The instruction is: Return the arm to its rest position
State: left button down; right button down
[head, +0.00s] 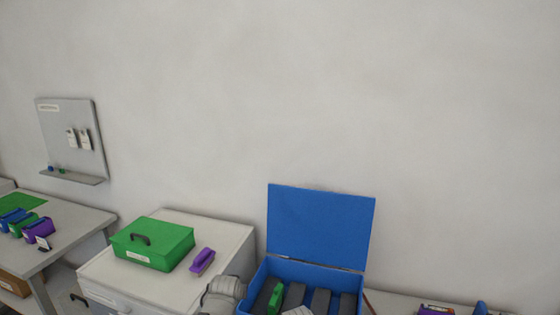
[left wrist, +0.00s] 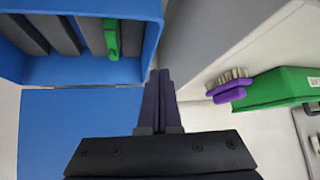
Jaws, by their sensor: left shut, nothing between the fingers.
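My left gripper (left wrist: 159,74) shows in the left wrist view with its two dark fingers together and nothing between them. It is beside the open blue box (left wrist: 85,70), apart from it as far as I can tell. In the head view a grey part of my arm (head: 222,296) shows at the bottom, left of the blue box (head: 258,284); the fingers cannot be made out there. My right gripper is not in view.
The blue box's lid (head: 320,226) stands upright. Dark dividers and a green piece (head: 275,298) are inside. A green case (head: 153,243) and a purple brush (head: 202,261) rest on the white cabinet (head: 190,283). A table (head: 75,233) stands left.

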pick_arm(q)
jog(key=s+a+f+g, duration=0.2)
jog(key=s+f+g, duration=0.15)
jog(key=s, duration=0.55)
jog(key=s+a+f+g, duration=0.2)
jog(key=s+g, duration=0.2)
jog(key=s, duration=0.5)
jog(key=s+d+f+m+b, duration=0.1)
jog(key=s+d, duration=0.2)
jog(key=d, duration=0.2)
jog(key=s+d+m+g+y, duration=0.1)
jog(key=s+d+m, duration=0.1)
jog(key=d, duration=0.4)
jog(key=shift+s+f+m+b, duration=0.3)
jog(key=shift+s+f+b, duration=0.1)
jog(key=shift+s, duration=0.35)
